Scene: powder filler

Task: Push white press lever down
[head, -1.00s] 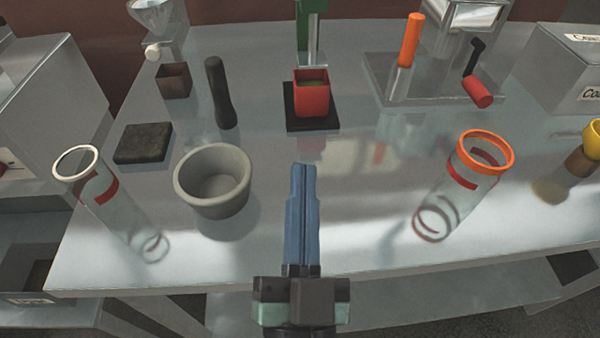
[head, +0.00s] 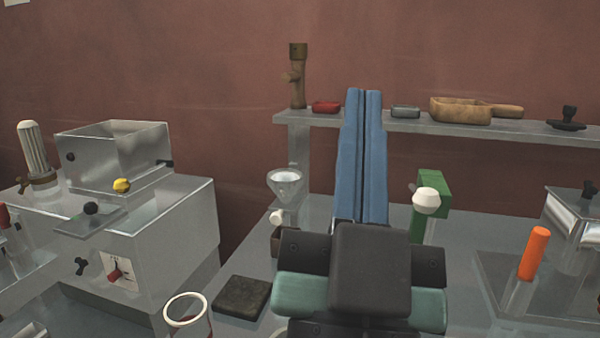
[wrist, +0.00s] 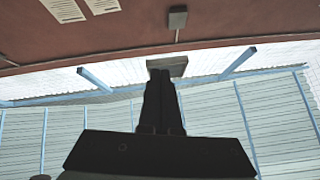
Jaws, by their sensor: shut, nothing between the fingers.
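The press lever's white knob (head: 427,201) shows in the head view just right of my gripper, in front of the green press body (head: 434,190). The lower part of the press is hidden behind my gripper's housing. My gripper (head: 364,92) is shut and empty. Its two blue fingers lie side by side and point up and away, left of the white knob and apart from it in the picture. In the wrist view my gripper (wrist: 161,72) shows dark against the wall and ceiling. The lever is not in that view.
A glass funnel (head: 286,183) stands left of my gripper, with a dark flat block (head: 241,297) nearer. A metal machine (head: 140,240) fills the left. An orange handle (head: 534,254) stands at right. A shelf (head: 470,127) with small dishes runs along the back wall.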

